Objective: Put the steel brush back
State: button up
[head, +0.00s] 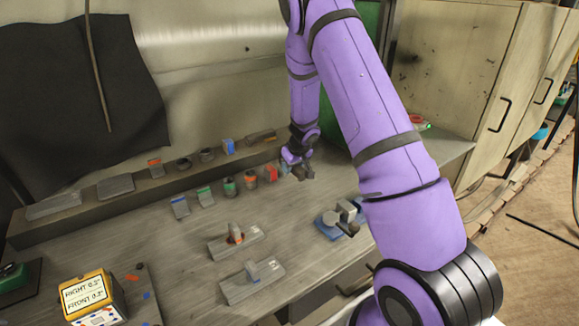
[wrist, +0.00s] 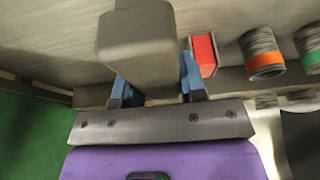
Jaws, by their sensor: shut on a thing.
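My gripper (head: 297,163) is low over the back right of the workbench, just right of the row of small banded items. In the wrist view its blue fingers (wrist: 157,88) are shut on a grey, round-edged block, which I take to be the steel brush (wrist: 140,42). In the head view the held piece (head: 308,173) is small and dark, and no bristles show. A red-faced block (wrist: 203,54) is close beside one finger. I cannot tell whether the held piece touches the bench.
An orange-banded cylinder (wrist: 262,52) and a green-banded one (wrist: 308,45) stand beyond the red block. A raised back ledge (head: 130,196) carries several items. Two grey plates with upright pieces (head: 235,241) lie in front. A yellow box (head: 92,297) reads "RIGHT 0.2, FRONT 0.2".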

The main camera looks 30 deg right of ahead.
jog(key=w+d, duration=0.1)
jog(key=w, duration=0.3)
jog(key=w+d, duration=0.1)
jog(key=w, duration=0.1)
jog(key=shift+d+f, duration=0.35)
jog(key=shift+f, duration=1.7)
jog(key=shift+f, duration=0.1)
jog(key=o, duration=1)
